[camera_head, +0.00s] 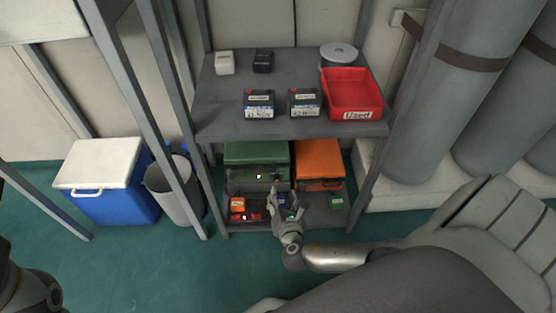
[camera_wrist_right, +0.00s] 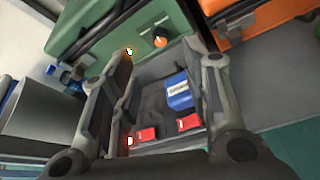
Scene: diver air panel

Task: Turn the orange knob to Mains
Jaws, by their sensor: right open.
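The orange knob (camera_wrist_right: 160,41) sits on the front face of a green case (camera_wrist_right: 120,40), with a white round part beside it, in the right wrist view. In the head view the green case (camera_head: 257,153) stands on the lower shelf, and I cannot make out the knob there. My right gripper (camera_head: 281,200) is in front of the case, low over the shelf. Its two fingers are open and empty in the right wrist view (camera_wrist_right: 155,55), with the knob showing between them, beyond the tips. My left gripper is not in view. Which setting the knob points to is too small to read.
An orange case (camera_head: 318,160) stands right of the green one. Red blocks (camera_wrist_right: 146,134) and a blue block (camera_wrist_right: 179,93) lie on the lower shelf near my fingers. The upper shelf (camera_head: 225,115) holds batteries and a red bin (camera_head: 350,88). Shelf posts flank both sides.

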